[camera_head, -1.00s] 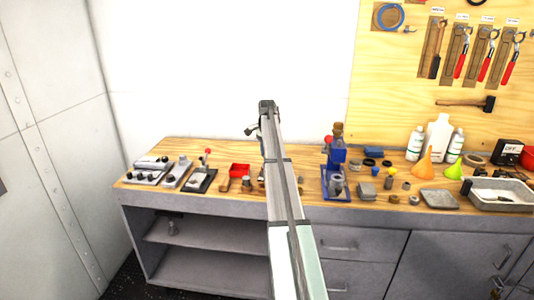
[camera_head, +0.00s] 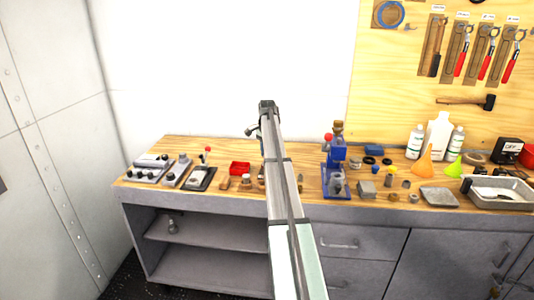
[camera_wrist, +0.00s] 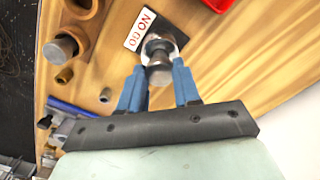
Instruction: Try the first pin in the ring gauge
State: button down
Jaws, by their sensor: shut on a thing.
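In the wrist view, my gripper (camera_wrist: 159,66) has its two blue fingers on either side of a grey metal pin (camera_wrist: 158,75) and is shut on it. The pin's end faces the camera. Just beyond it, a metal ring (camera_wrist: 152,44), apparently the ring gauge, sits on a dark base beside a white "NO GO" label (camera_wrist: 140,29). The pin overlaps the ring in this view; I cannot tell whether it has entered the hole or is only above it.
A wooden holder with a grey cylinder (camera_wrist: 62,48) stands left of the ring in the wrist view. A red tray (camera_head: 240,168) lies near. A blue press (camera_head: 337,170) stands right of my arm. Small parts crowd the bench (camera_head: 230,203).

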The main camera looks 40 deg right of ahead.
jog(key=shift+f, duration=0.6)
dwell(0.7)
jog(key=shift+r, duration=0.1)
dwell(1.0)
jog(key=shift+r, duration=2.7)
